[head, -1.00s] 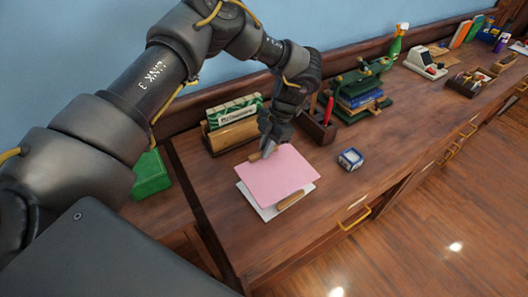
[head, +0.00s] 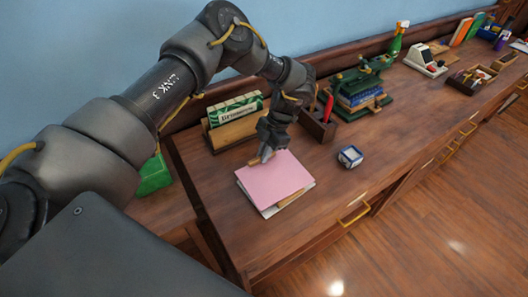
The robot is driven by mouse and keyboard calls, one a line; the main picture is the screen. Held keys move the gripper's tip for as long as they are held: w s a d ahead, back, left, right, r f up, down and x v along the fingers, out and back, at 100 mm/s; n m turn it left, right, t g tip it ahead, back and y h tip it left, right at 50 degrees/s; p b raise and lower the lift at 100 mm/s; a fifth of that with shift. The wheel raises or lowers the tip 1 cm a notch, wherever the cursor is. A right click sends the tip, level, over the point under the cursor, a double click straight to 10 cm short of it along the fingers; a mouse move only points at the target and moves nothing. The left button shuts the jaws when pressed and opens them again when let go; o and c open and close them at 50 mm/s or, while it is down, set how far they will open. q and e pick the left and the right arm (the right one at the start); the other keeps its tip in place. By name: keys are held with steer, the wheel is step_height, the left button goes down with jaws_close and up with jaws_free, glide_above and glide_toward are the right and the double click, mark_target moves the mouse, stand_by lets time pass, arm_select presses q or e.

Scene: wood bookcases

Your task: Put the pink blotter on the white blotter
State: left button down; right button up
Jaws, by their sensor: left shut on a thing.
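The pink blotter (head: 274,180) is a flat pink sheet with a wooden edge strip at its far side. It lies over, or just above, the white blotter (head: 307,188), covering most of it. Only a thin white rim and part of a wooden strip (head: 291,199) show along the right and front sides. Whether the two touch cannot be told. My left gripper (head: 263,158) is shut on the far edge of the pink blotter, pointing down. My right gripper is not in view.
A wooden holder with green-and-white boxes (head: 236,121) stands behind, close to my left gripper. A wooden pen holder (head: 319,126) and a small blue-and-white box (head: 350,156) are to the right. The desk's front area (head: 330,205) is clear.

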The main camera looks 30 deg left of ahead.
arm_select(q)
steer(key=c, duration=1.5)
jaws_free()
steer(key=shift+f, duration=0.1)
steer(key=shift+o, duration=0.2)
steer(key=shift+w+r, duration=0.1)
steer(key=shift+r, duration=0.25)
steer(key=b+v, duration=0.1)
steer(key=v, duration=1)
steer(key=shift+r+b, duration=0.3)
steer(key=shift+r, duration=0.1)
steer(key=shift+d, duration=0.1)
